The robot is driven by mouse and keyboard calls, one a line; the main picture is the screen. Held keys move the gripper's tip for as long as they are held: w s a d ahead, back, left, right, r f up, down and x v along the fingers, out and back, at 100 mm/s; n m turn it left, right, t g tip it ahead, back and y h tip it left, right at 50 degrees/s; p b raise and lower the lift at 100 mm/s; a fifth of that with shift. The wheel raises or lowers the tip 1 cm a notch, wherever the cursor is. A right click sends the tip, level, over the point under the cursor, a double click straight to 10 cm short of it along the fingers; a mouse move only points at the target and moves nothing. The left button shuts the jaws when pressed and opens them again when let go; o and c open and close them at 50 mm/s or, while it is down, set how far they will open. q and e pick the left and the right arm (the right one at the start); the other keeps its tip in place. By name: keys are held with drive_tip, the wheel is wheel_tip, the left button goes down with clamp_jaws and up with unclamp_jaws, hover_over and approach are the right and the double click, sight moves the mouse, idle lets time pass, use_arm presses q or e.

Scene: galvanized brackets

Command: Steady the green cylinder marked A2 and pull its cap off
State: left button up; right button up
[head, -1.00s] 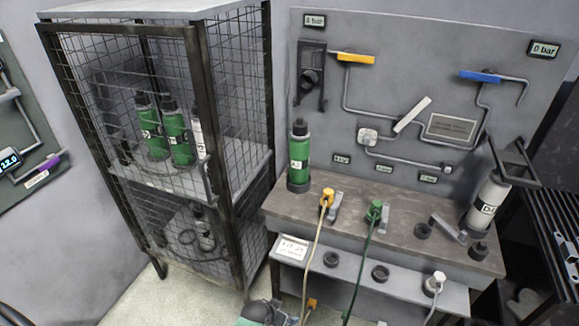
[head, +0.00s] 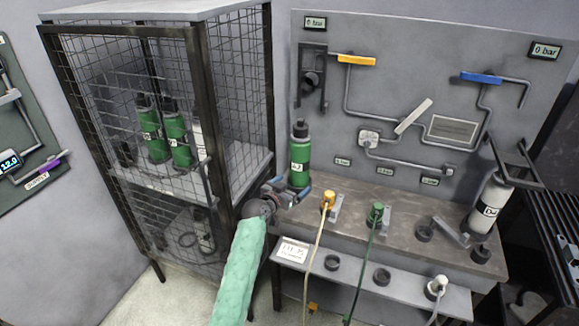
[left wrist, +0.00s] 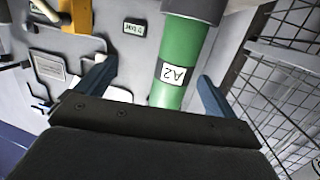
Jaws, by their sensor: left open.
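The green cylinder marked A2 (head: 299,160) stands upright on the bench at its left end, below the wall panel. Its dark cap (head: 299,129) is on top. In the left wrist view the green cylinder (left wrist: 178,85) and its A2 label lie between my two blue fingers, nearer the right one. My left gripper (head: 289,190) is open at the cylinder's lower part, with the fingers on either side of it. I cannot tell whether a finger touches it. The cylinder's base is partly hidden by the gripper. My right gripper is not in view.
A wire cage (head: 180,60) with several cylinders stands close left of my left arm. Yellow (head: 327,200) and green (head: 376,212) hose connectors sit on the bench to the right. A grey cylinder (head: 490,203) stands at the bench's right end.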

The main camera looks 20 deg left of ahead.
sight(295, 159)
use_arm(q)
drive_tip(key=shift+n+t+y, duration=0.3)
drive_tip(key=shift+n+t, duration=0.1)
drive_tip(key=shift+t, duration=0.4)
drive_tip(key=w+r, duration=0.1)
drive_tip(key=w+a+r, duration=0.1)
drive_tip(key=w+r, duration=0.1)
drive_tip(key=w+a+r, duration=0.1)
drive_tip(key=shift+w+r, duration=0.15)
drive_tip(key=shift+r, duration=0.25)
drive_tip(key=shift+w+a+r, duration=0.1)
drive_tip(key=shift+w+r, duration=0.1)
drive_tip(key=shift+w, duration=0.35)
drive_tip(key=w+p, duration=0.1)
drive_tip(key=w, duration=0.1)
drive_tip(key=w+d+p, duration=0.1)
drive_tip(key=w, duration=0.2)
drive_tip(key=shift+w+d, duration=0.1)
drive_tip(key=shift+w, duration=0.1)
drive_tip(key=shift+w+d+f+p, duration=0.15)
drive_tip(key=shift+w+p, duration=0.2)
drive_tip(key=shift+w, duration=0.35)
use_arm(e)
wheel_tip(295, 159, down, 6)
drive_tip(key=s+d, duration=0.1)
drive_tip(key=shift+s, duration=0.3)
